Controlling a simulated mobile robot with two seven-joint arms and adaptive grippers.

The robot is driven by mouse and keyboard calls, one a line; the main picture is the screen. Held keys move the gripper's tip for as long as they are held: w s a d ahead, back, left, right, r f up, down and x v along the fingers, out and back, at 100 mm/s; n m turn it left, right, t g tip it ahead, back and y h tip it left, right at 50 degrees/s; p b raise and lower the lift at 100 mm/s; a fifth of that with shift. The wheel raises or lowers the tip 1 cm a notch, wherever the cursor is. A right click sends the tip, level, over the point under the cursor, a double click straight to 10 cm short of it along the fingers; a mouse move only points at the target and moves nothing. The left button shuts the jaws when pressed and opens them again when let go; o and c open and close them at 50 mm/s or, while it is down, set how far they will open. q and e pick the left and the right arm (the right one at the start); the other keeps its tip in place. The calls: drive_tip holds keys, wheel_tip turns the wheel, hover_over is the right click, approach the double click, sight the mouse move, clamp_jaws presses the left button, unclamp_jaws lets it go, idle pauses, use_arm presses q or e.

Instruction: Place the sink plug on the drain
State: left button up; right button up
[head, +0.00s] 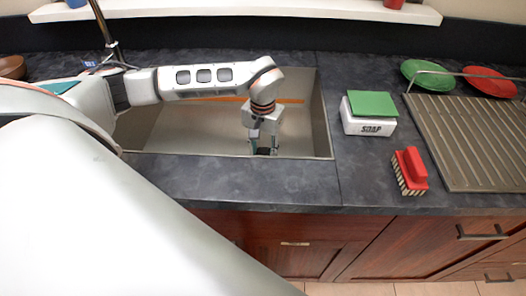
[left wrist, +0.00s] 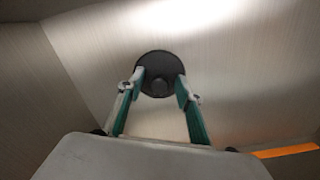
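A dark round disc with a knob at its centre, which looks like the sink plug (left wrist: 159,88), lies against the metal sink surface in the left wrist view. The drain cannot be told apart from it. My left gripper (left wrist: 161,76) has its two fingers spread, with the fingertips over opposite sides of the disc and the knob between them. Whether the fingertips touch the disc cannot be told. In the head view my left gripper (head: 264,150) points down inside the sink (head: 300,135), near its front right part. My right gripper is not in view.
A soap box with a green sponge (head: 371,104) and a red brush (head: 410,171) stand right of the sink. A ridged drying rack (head: 470,140) and green and red plates lie further right. The faucet (head: 107,38) is behind my arm. The front counter strip is clear.

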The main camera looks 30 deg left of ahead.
sight(263, 151)
use_arm(q)
wheel_tip(263, 151, up, 11)
drive_tip(key=shift+r+p, duration=0.2)
drive_tip(key=shift+p, duration=0.25)
idle(0.3)
